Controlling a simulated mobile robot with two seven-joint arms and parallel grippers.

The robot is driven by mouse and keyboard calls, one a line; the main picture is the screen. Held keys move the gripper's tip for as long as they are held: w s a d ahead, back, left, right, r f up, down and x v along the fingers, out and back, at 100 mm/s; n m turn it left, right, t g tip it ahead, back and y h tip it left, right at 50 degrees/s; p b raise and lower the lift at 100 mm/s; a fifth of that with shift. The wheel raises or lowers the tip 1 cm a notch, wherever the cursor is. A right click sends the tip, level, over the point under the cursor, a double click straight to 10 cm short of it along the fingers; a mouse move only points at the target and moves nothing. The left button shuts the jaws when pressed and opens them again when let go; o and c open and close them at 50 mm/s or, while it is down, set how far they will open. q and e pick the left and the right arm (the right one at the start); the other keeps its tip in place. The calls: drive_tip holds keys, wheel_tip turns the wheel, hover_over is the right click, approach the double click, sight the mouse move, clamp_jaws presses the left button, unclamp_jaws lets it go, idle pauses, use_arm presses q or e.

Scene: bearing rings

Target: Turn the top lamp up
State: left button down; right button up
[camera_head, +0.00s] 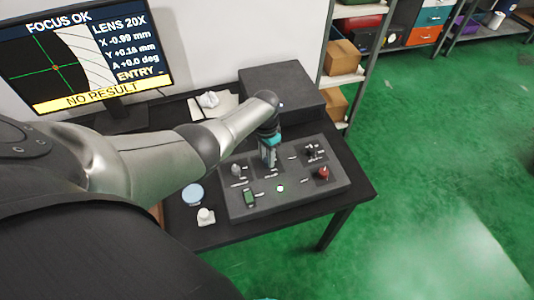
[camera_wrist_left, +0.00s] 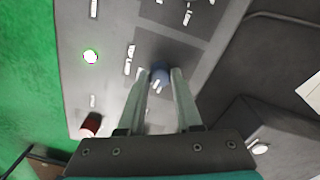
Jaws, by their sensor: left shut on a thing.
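The dark control panel (camera_head: 295,205) lies on the black table and carries knobs, a switch and buttons. My left gripper (camera_head: 269,164) reaches down to the panel's middle back knob and hides most of it in the head view. In the left wrist view, my left gripper (camera_wrist_left: 160,78) is shut on this small blue-grey knob (camera_wrist_left: 160,73), which sits between the fingertips on a dark square. My right gripper is not in view.
A grey knob (camera_head: 236,170), a black knob (camera_head: 312,151), a red knob (camera_head: 323,173), a lit green button (camera_head: 280,188) and a green switch (camera_head: 249,198) surround the gripper. A dark box (camera_head: 285,85) stands behind. The monitor (camera_head: 85,55) reads NO RESULT.

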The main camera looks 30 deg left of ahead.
sight(266, 159)
use_arm(q)
drive_tip(key=shift+s+m, duration=0.1)
drive_tip(key=shift+m, duration=0.4)
drive_tip(key=c, duration=0.6)
unclamp_jaws()
drive_tip(key=shift+r+p, duration=0.3)
drive_tip(key=shift+r, duration=0.15)
drive_tip(key=shift+a+r+p, duration=0.15)
drive_tip(key=shift+r+p, duration=1.2)
drive_tip(key=shift+r, duration=2.25)
drive_tip(key=shift+a+r+p, duration=0.1)
drive_tip(key=shift+r+p, duration=1.2)
drive_tip(key=shift+r, duration=2.25)
